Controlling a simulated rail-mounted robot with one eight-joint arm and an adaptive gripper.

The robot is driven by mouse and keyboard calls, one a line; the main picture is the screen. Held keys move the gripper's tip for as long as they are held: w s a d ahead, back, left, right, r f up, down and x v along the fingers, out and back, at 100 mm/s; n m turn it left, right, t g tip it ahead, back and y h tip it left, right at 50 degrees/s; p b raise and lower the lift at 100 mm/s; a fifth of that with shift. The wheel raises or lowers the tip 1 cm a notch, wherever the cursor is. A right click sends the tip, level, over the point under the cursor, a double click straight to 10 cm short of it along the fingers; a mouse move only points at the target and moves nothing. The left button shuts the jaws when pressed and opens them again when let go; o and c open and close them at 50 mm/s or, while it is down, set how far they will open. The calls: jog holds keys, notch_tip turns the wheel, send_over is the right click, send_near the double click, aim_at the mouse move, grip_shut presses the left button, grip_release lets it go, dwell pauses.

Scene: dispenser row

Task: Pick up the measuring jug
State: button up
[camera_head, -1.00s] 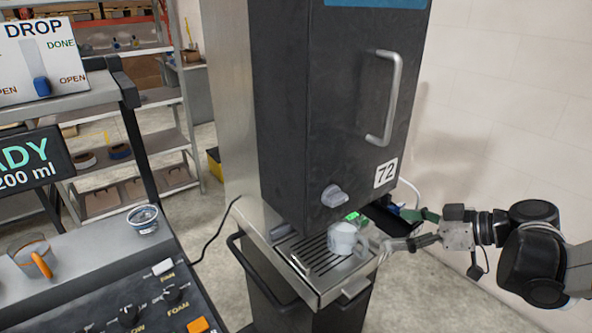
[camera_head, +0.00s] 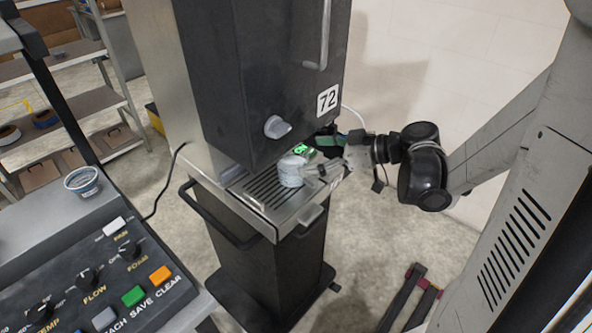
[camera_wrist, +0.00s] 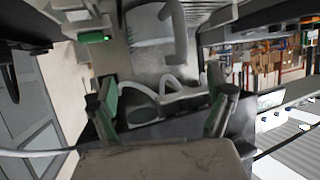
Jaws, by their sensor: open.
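The measuring jug (camera_head: 291,172) is a small pale translucent vessel standing upright on the slatted drip tray (camera_head: 262,197) under the black dispenser. My gripper (camera_head: 318,172) is open at the jug's right side, level with it; its fingers overlap the jug's edge in the head view, and I cannot tell whether they touch it. In the wrist view my gripper (camera_wrist: 168,95) has its two green-padded fingers spread wide. A grey translucent shape with a curved handle, apparently the jug (camera_wrist: 150,50), lies just beyond the fingertips.
The black dispenser body (camera_head: 255,80), labelled 72, with a grey knob (camera_head: 277,127), hangs close above the jug. A small green display (camera_head: 303,150) is just behind it. A control panel (camera_head: 95,280) and a clear cup (camera_head: 82,181) are at left.

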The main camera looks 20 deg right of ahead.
aim_at(297, 154)
jog(key=x, duration=0.5)
jog(key=shift+r, duration=0.2)
jog(key=c, duration=1.7)
jog(key=shift+o, duration=0.2)
jog(key=shift+r, duration=0.15)
